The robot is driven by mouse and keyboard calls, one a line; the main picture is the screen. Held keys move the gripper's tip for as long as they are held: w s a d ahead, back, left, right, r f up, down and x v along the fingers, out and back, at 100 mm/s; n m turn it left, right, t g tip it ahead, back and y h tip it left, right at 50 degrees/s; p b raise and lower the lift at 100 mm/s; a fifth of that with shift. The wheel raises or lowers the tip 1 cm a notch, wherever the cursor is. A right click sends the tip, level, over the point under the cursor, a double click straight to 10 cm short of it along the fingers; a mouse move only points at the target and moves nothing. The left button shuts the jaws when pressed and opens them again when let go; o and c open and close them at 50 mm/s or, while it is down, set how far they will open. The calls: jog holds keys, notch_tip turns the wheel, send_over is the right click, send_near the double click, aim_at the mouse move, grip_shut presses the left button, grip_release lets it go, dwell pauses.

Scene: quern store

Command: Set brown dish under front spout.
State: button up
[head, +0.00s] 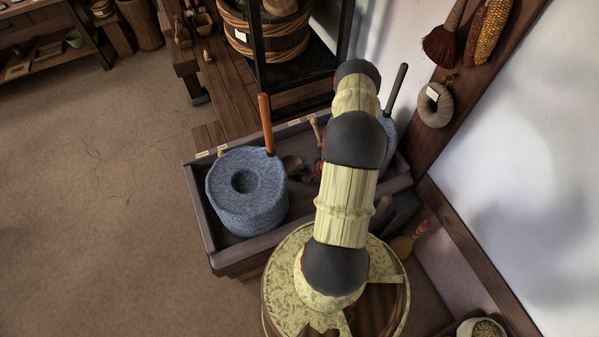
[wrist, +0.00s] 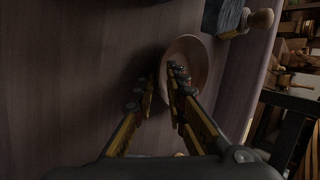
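The brown dish (wrist: 200,60) is in the wrist view, a round shallow bowl at the upper middle on a dark wooden surface. My gripper (wrist: 164,76) straddles its near left rim: one finger reaches over the inside, the other is outside. A gap shows between the fingertips; contact with the rim cannot be made out. In the head view a small brown bowl shape (head: 292,164), likely the dish, lies just right of the blue-grey quern stone (head: 230,205); my arm mostly hides my gripper there. I cannot make out the front spout.
The quern stone with an upright orange handle (head: 266,122) sits in a wooden trough (head: 206,226). A second grey stone (head: 389,135) with a dark handle is partly behind my arm. A dark block with a wooden knob (wrist: 262,19) is near the dish. Floor at left is clear.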

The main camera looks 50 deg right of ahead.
jog(key=shift+r, duration=0.1)
jog(key=shift+s+r+p, duration=0.2)
jog(key=shift+r+p, duration=0.1)
jog(key=shift+r, duration=0.05)
jog(key=p+v, duration=0.2)
jog(key=v, duration=0.9)
jog(key=shift+s+r, duration=0.1)
jog(key=shift+s, duration=0.05)
